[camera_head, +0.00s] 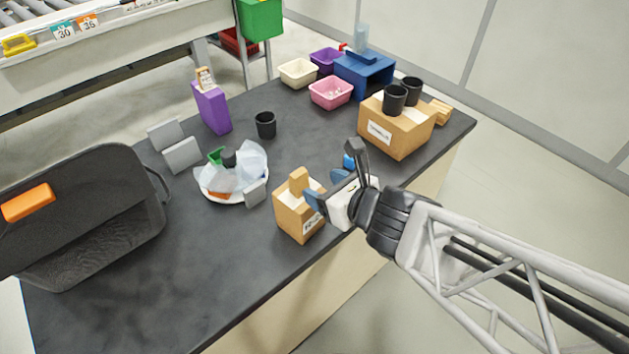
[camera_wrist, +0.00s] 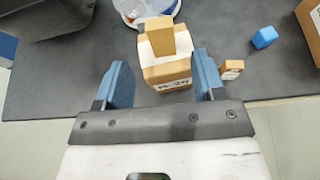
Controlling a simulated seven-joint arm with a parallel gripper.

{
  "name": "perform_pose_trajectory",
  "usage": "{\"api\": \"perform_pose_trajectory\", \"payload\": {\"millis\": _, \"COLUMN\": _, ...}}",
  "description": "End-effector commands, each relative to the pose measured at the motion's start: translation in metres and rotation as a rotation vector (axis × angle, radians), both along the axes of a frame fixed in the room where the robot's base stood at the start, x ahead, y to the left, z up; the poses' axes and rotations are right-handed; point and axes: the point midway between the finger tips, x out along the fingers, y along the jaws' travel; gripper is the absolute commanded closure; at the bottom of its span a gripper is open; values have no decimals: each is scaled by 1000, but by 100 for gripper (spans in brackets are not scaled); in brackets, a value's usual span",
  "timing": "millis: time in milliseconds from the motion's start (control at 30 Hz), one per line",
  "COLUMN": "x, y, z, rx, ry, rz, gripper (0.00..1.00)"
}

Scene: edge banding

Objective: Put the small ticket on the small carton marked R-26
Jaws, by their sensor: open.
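In the wrist view the carton (camera_wrist: 165,72) carries a white label that reads R-26. A small tan piece with dark print, probably the small ticket (camera_wrist: 231,69), stands on the table just right of the carton in the wrist view; my gripper seems to hide it in the head view. My gripper (camera_head: 327,188) is open and empty. In the wrist view its fingers (camera_wrist: 161,66) are apart, with the carton beyond and between them.
A larger carton (camera_head: 398,132) bearing black cups stands at the back right. A plate (camera_head: 233,187) with plastic film, a black bag (camera_head: 90,215) and a purple box (camera_head: 212,108) are to the left.

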Motion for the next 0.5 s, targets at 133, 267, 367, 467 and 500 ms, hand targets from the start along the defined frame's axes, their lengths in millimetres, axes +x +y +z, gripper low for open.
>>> {"api": "perform_pose_trajectory", "payload": {"millis": 133, "x": -8, "y": -9, "z": 5, "rx": 1, "ry": -1, "rz": -2, "gripper": 37}}
{"api": "perform_pose_trajectory", "payload": {"millis": 267, "x": -12, "y": -12, "z": 8, "rx": 0, "ry": -2, "rz": -1, "gripper": 37}}
{"api": "perform_pose_trajectory", "payload": {"millis": 367, "x": -14, "y": -14, "z": 9, "rx": 0, "ry": -1, "rz": -1, "gripper": 37}}
{"api": "perform_pose_trajectory", "payload": {"millis": 467, "x": -15, "y": -15, "z": 9, "rx": 1, "ry": -1, "rz": 0, "gripper": 37}}
{"api": "perform_pose_trajectory", "payload": {"millis": 500, "x": -15, "y": -15, "z": 9, "rx": 1, "ry": -1, "rz": 0, "gripper": 37}}
